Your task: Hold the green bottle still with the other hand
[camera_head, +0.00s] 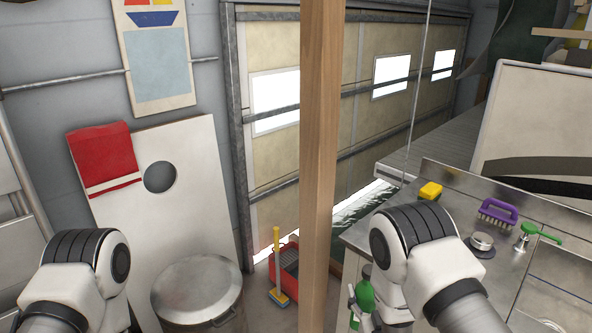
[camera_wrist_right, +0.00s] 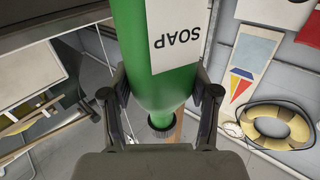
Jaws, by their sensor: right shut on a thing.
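The green bottle (camera_wrist_right: 165,75) fills the upper middle of the right wrist view. Its white label reads SOAP upside down, and a dark ring shows at its neck. My right gripper (camera_wrist_right: 163,97) is shut on it, with one finger on each side. In the head view the green bottle (camera_head: 366,290) shows in part beside my right wrist, just off the counter's front edge. A green pump top (camera_head: 530,236) stands on the counter, apart from the bottle. My left arm is at the lower left of the head view; its gripper is out of frame.
A wooden post (camera_head: 320,150) stands between my arms. A lidded metal bin (camera_head: 197,290) and a red bucket (camera_head: 290,285) stand on the floor.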

